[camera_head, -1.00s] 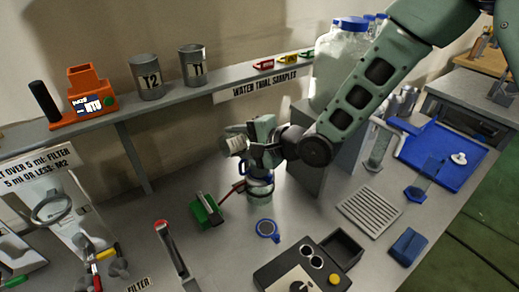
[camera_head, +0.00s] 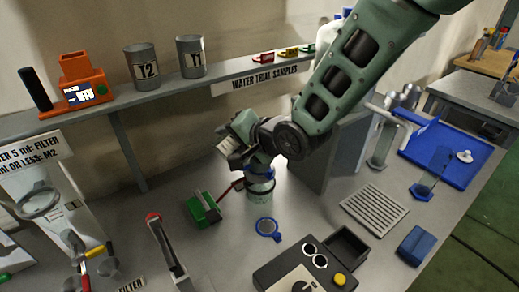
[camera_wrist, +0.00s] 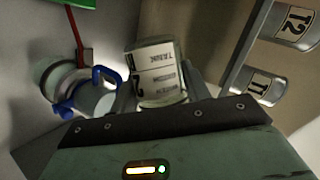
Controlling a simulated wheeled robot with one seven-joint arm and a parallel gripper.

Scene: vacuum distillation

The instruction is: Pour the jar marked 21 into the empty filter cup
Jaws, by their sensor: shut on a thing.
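My gripper (camera_head: 238,150) is shut on a small jar (camera_head: 228,146) with a white label. The jar is held tilted in the head view. Just below and beside it stands a clear cup with a blue rim and handle (camera_head: 260,187), at the end of a red hose. The cup also shows in the wrist view (camera_wrist: 97,98), left of the jar. I cannot tell whether anything flows from the jar, or whether the jar's mouth is over the cup.
A green box (camera_head: 203,210) stands left of the cup. A dark control box (camera_head: 310,272) is at the front. The shelf with cans T2 (camera_head: 145,68) and T1 (camera_head: 191,57) runs behind.

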